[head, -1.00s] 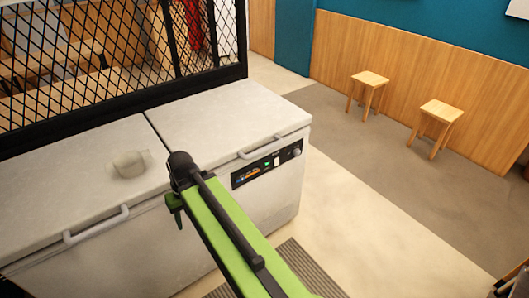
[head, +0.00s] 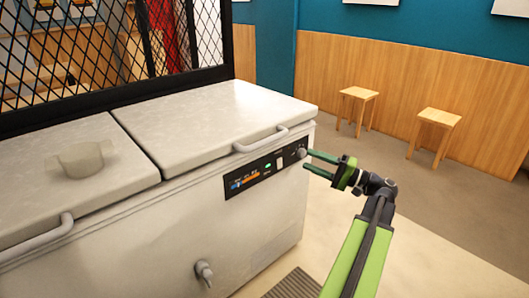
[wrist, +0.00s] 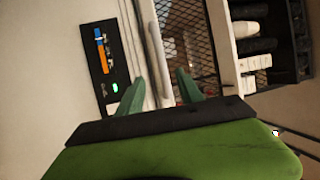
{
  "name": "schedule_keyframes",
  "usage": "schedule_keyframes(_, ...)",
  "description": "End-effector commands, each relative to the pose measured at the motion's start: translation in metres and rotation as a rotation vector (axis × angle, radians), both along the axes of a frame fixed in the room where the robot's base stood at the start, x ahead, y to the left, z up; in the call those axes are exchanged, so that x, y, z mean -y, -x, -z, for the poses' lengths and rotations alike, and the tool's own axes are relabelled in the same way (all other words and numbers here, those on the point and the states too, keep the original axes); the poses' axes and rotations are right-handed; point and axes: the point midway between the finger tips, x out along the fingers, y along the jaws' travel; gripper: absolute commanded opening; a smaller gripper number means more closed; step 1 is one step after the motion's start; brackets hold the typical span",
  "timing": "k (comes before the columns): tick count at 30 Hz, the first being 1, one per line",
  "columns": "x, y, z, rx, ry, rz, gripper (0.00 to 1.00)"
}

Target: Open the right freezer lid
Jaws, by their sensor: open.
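The right freezer lid (head: 215,115) is a pale, flat lid lying closed on the white chest freezer. Its grey bar handle (head: 262,140) runs along the front edge, above a black control panel (head: 262,172). In the wrist view the handle (wrist: 165,50) stands upright in the picture, ahead of my gripper and between the lines of its fingers. My gripper (head: 308,162) is open and empty, its two green fingers pointing left at the panel's right end, to the right of the handle. In the wrist view the fingers (wrist: 160,95) show apart.
The left lid (head: 50,165) is closed and carries a pale bowl-like object (head: 82,159). A black mesh screen (head: 120,45) rises behind the freezer. A tap (head: 204,270) sticks out of the front. Two wooden stools (head: 438,118) stand by the far wall, with clear floor between.

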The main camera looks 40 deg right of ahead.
Motion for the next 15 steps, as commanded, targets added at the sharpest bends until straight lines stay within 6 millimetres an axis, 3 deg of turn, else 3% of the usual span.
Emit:
schedule_keyframes(5,0.000,-0.006,-0.005,-0.001,0.000,0.006,0.43)
schedule_keyframes(15,-0.023,-0.076,-0.020,-0.002,0.001,0.011,0.43)
